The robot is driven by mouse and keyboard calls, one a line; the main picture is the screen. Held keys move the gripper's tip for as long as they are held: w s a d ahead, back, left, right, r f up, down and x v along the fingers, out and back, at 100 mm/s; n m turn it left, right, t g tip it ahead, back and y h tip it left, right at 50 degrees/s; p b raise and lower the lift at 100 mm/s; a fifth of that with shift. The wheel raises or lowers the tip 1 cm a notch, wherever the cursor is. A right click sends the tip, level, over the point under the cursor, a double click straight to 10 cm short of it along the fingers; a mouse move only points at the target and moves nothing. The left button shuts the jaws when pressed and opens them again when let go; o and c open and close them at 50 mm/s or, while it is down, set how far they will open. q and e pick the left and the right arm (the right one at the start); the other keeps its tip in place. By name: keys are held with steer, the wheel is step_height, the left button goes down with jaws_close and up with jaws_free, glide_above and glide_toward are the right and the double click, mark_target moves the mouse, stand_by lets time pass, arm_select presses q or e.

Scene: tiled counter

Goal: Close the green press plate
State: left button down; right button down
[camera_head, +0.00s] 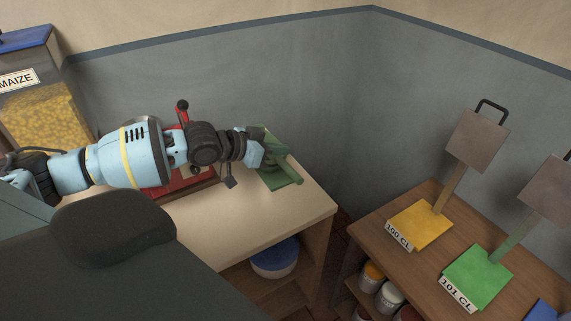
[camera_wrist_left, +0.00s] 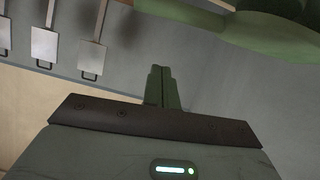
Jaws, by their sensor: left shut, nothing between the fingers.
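The green press (camera_head: 284,180) stands at the far right corner of the pale counter, with its square base flat on the top. A green arm or lever slants across its base, and my wrist hides part of its upper side. In the left wrist view a large green part of it (camera_wrist_left: 275,35) fills the top right. My left gripper (camera_head: 262,154) is at the press, close against its left side. Its fingers (camera_wrist_left: 162,88) are together and empty. I cannot tell whether they touch the press. My right gripper is not in view.
A red press (camera_head: 180,186) sits under my left arm on the counter. A maize bin (camera_head: 40,115) stands at far left. The lower wooden table at right holds a yellow stand (camera_head: 420,225) and a green stand (camera_head: 478,278). The counter front (camera_head: 235,225) is clear.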

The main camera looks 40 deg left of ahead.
arm_select(q)
steer(key=shift+w+d+f, duration=0.15)
steer(key=shift+w+f, duration=0.05)
steer(key=shift+f, duration=0.6)
steer(key=shift+w+d+f, duration=0.15)
steer(key=shift+f, duration=0.7)
steer(key=shift+w+d+f, duration=0.15)
steer(key=shift+w+f, duration=0.05)
steer(key=shift+f, duration=0.6)
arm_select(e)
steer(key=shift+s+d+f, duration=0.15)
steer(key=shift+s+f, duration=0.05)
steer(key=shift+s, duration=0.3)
